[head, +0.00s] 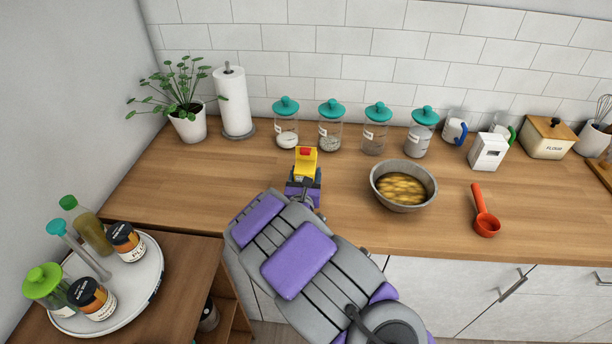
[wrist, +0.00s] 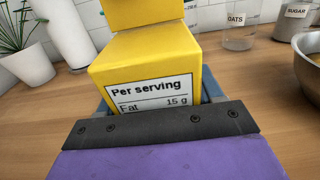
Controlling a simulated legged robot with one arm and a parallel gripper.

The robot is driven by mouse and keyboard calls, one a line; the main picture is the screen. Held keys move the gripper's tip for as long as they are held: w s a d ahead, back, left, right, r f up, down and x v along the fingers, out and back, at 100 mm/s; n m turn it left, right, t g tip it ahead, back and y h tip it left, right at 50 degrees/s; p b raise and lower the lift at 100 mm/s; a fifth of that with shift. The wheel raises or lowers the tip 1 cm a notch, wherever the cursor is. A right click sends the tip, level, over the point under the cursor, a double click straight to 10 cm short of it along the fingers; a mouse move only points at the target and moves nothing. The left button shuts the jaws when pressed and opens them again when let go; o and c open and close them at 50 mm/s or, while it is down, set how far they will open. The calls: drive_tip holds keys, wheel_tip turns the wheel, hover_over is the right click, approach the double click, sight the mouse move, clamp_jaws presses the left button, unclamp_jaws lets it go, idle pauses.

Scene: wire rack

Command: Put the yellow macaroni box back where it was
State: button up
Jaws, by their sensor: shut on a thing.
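The yellow macaroni box (head: 305,160) is held upright in my gripper (head: 304,182) over the left part of the wooden counter, in front of the jars. In the wrist view the yellow box (wrist: 145,55) fills the upper middle, with a "Per serving" label facing me. My gripper (wrist: 155,112) is shut on its lower part. The box's bottom is hidden by the gripper, so I cannot tell whether it touches the counter.
Several teal-lidded jars (head: 330,130) line the back wall. A grey bowl of yellow food (head: 404,203) stands to the right, with a red scoop (head: 486,222) beyond it. A paper towel roll (head: 233,100) and a potted plant (head: 188,124) stand back left. Counter left of the box is clear.

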drive_tip(key=o, duration=1)
drive_tip(key=shift+a, duration=0.1)
drive_tip(key=o, duration=0.3)
drive_tip(key=shift+d, duration=0.2)
drive_tip(key=s+p, duration=0.2)
drive_tip(key=s, duration=1)
drive_tip(key=shift+a, duration=0.3)
